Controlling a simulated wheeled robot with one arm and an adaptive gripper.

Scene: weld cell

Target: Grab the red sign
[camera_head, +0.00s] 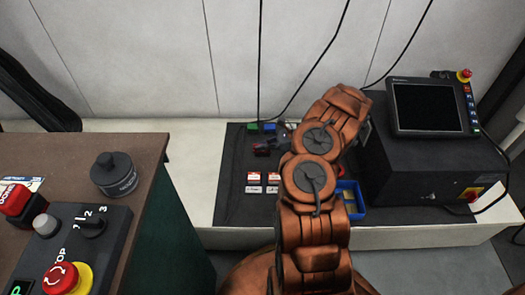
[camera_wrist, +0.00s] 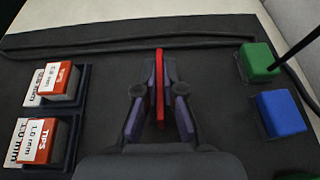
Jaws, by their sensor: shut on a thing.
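The red sign (camera_wrist: 159,75) shows edge-on in the wrist view as a thin upright red strip. My gripper (camera_wrist: 160,105) is shut on it, with one dark purple finger on each side. The sign's face is turned away, so any marking is hidden. In the head view a small red patch (camera_head: 263,151) shows beside my gripper (camera_head: 271,146) over the dark mat, left of my arm. I cannot tell whether the sign touches the mat.
Red and white tip boxes (camera_wrist: 60,80) sit in dark trays on the mat (camera_wrist: 110,60). A green block (camera_wrist: 257,60) and a blue block (camera_wrist: 279,113) stand on the right. A blue bin (camera_head: 358,211) and a black machine (camera_head: 425,170) stand right of my arm.

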